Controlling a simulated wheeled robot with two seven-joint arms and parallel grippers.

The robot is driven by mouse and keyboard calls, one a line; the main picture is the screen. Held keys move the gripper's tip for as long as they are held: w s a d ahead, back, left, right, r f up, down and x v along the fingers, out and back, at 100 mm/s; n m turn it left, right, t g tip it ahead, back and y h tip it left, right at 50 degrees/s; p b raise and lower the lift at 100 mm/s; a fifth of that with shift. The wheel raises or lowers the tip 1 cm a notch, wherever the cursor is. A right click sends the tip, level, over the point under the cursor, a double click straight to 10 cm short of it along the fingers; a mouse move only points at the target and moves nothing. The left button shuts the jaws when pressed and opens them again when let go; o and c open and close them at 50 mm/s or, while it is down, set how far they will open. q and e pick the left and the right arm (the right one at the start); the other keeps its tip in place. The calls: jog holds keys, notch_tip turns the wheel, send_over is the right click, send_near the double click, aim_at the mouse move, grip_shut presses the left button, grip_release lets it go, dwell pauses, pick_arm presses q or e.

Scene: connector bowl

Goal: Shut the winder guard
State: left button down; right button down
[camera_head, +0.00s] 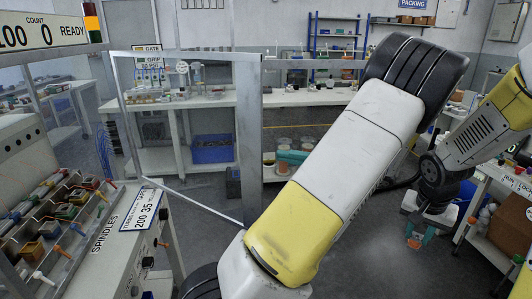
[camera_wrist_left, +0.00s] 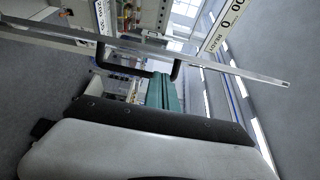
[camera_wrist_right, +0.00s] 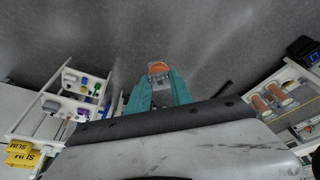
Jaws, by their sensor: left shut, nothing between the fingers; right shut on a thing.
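The winder guard, a clear panel in a grey metal frame (camera_head: 248,130), stands swung out from the winder (camera_head: 85,225) at the left of the head view. Its frame bar (camera_wrist_left: 225,66) crosses the left wrist view and carries a black U-shaped handle (camera_wrist_left: 135,71). My right gripper (camera_head: 414,238) hangs low, shut on an orange-and-grey piece (camera_wrist_right: 159,68).
Spindles with coloured pieces (camera_head: 55,215) line the winder's front. A white bench (camera_head: 190,103) with a blue bin (camera_head: 212,149) stands behind the guard. Another bench (camera_head: 505,180) is at the right. My left arm hides much of the middle; grey floor shows around it.

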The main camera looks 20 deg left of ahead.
aim_at(254, 152)
pick_arm(q)
jog(key=a, duration=0.6)
jog(key=s+a, duration=0.1)
jog(key=a, duration=0.2)
jog(key=shift+a, duration=0.35)
